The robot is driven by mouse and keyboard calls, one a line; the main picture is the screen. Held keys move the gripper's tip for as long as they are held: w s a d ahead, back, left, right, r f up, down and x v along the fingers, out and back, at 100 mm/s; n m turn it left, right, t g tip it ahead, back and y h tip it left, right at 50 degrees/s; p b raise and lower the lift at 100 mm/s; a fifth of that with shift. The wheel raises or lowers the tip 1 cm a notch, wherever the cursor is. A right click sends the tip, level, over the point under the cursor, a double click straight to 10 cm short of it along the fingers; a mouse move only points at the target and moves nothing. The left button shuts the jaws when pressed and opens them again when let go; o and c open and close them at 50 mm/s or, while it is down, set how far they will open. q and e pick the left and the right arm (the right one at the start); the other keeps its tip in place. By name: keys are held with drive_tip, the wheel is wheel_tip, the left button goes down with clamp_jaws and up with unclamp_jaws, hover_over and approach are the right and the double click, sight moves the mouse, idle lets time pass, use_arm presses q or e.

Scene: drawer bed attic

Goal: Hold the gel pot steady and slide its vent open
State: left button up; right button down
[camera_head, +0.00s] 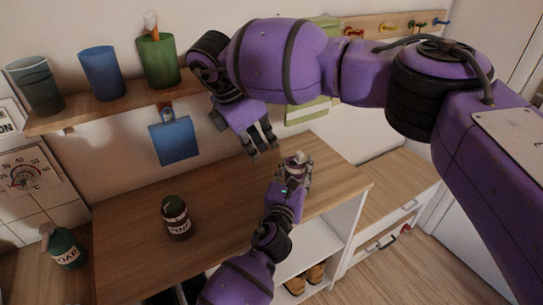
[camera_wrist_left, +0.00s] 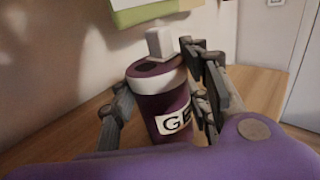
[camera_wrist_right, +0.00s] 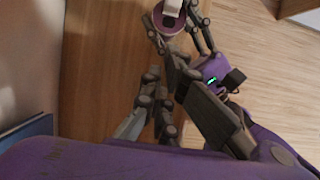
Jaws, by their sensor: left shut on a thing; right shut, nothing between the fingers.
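The gel pot (camera_head: 296,168) is a small purple pot with a pale label, upright at the right part of the wooden top. In the left wrist view the pot (camera_wrist_left: 160,98) has a white upright tab (camera_wrist_left: 159,42) on its lid, with a dark patch (camera_wrist_left: 148,67) beside it; I cannot tell how far the vent is open. My left gripper (camera_head: 293,179) is shut around the pot's sides. My right gripper (camera_head: 264,151) is shut and empty, above and to the left of the pot, apart from it. The pot (camera_wrist_right: 170,18) is at the top of the right wrist view.
A dark jar (camera_head: 176,220) stands on the wooden top (camera_head: 130,240) to the left. A soap bottle (camera_head: 65,250) is at the far left. Cups (camera_head: 101,73) stand on a wall shelf, with a blue square (camera_head: 174,140) hanging below. The top between jar and pot is clear.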

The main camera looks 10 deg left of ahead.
use_arm(q)
drive_tip(key=o, duration=1.3)
use_arm(e)
drive_tip(key=v, duration=0.3)
drive_tip(key=shift+a+r, duration=0.15)
drive_tip(key=shift+r, duration=0.1)
use_arm(q)
drive_tip(key=shift+s, duration=0.1)
